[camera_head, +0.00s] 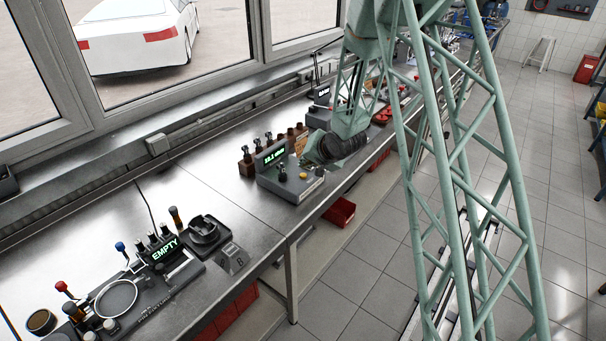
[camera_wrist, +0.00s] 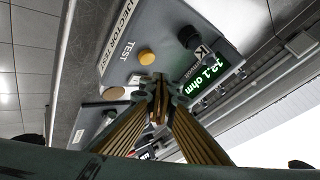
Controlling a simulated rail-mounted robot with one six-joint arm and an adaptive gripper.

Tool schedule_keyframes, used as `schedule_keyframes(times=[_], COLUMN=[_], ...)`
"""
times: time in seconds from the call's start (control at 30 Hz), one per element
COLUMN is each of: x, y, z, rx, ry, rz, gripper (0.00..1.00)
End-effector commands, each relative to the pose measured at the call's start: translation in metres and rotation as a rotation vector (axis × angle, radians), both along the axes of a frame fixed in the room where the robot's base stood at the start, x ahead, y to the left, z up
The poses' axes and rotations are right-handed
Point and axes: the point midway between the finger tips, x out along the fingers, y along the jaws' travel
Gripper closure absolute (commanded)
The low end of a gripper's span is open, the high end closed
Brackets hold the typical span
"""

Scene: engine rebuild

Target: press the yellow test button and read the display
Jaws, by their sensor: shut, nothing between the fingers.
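The tester (camera_head: 297,190) is a grey box on the metal bench. Its yellow button (camera_wrist: 147,57) sits beside the word TEST in the wrist view and also shows in the head view (camera_head: 303,176). The lit green display (camera_wrist: 207,72) reads "12.1 ohm"; it also shows in the head view (camera_head: 271,157), too small to read surely. My gripper (camera_wrist: 158,92) is shut and empty, its tips close to the tester's face and just beside the button in the picture. I cannot tell whether they touch anything. In the head view my wrist hangs at the tester's right side.
A dark knob (camera_wrist: 189,37) is on the tester. A station with an "EMPTY" display (camera_head: 165,250) is at the lower left. A red bin (camera_head: 340,212) sits below the bench edge. Bare bench (camera_head: 215,185) lies left of the tester.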

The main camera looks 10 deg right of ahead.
Motion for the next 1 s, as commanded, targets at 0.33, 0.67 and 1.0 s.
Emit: schedule_keyframes(times=[0.33, 0.67, 1.0], x=[0.0, 0.0, 0.0], y=[0.0, 0.0, 0.0], z=[0.024, 0.034, 0.034], rx=[0.0, 0.001, 0.0], ry=[0.0, -0.001, 0.0], rz=[0.0, 0.001, 0.0], gripper=[1.0, 1.0, 1.0])
